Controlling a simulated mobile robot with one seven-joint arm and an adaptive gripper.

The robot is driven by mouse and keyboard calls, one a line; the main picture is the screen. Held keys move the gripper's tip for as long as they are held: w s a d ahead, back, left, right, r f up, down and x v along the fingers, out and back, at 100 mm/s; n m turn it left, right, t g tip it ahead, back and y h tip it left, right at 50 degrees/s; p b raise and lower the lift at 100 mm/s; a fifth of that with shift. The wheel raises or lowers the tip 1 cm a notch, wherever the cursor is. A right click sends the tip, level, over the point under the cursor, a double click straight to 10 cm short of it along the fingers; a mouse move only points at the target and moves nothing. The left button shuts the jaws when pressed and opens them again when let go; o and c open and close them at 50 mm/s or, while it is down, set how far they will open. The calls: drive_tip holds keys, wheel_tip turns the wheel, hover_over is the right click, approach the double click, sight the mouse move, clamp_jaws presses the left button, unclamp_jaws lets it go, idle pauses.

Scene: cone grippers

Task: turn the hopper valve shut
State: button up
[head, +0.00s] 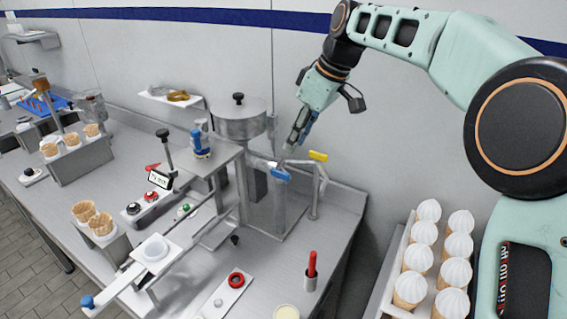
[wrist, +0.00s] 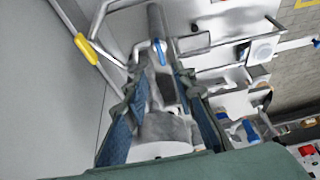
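The steel hopper (head: 241,125) stands on a machine at the back of the counter, a black knob on its lid. A pipe near its base carries a blue lever (head: 281,173). A yellow lever (head: 318,156) sits on a pipe to its right. I cannot tell from labels which lever is the hopper valve. My gripper (head: 293,148) is just above the blue lever, pointing down. In the wrist view its two fingers (wrist: 161,80) are apart, with nothing visibly held. The blue lever (wrist: 160,48) shows beyond the fingertips, and the yellow lever (wrist: 86,50) lies to the left.
A tray of white-topped cones (head: 408,228) is at the lower right. A red-handled tool (head: 311,268) stands in a holder at the counter's front. A blue bottle (head: 201,142) is left of the hopper. The back wall is close behind my gripper.

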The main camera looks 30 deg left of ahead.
sight(280, 171)
drive_tip(key=x, duration=1)
drive_tip(key=shift+a+f, duration=0.15)
drive_tip(key=shift+f, duration=0.05)
clamp_jaws()
